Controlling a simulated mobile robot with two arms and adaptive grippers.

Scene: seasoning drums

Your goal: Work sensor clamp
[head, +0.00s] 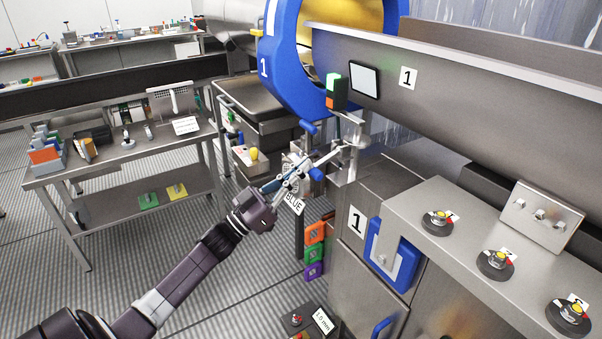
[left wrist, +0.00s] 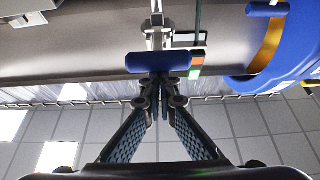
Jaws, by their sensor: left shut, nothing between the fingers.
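The sensor clamp (head: 347,152) is a bright metal bracket on the side of the large steel drum, below a small box with green and orange faces (head: 336,92). A blue handle (head: 317,174) sits at its lower left; it also shows in the left wrist view (left wrist: 158,62) as a wide blue bar across the bracket stem (left wrist: 157,30). My left gripper (head: 304,170) is shut and empty, its fingertips close to the blue handle. In the left wrist view the fingertips (left wrist: 158,84) overlap the bar's lower edge; I cannot tell whether they touch. My right gripper is out of view.
A blue ring (head: 286,60) surrounds the drum mouth. A steel cabinet (head: 372,276) with a ledge of round knobs (head: 437,220) stands at right. A workbench (head: 120,150) is at left, with open floor between.

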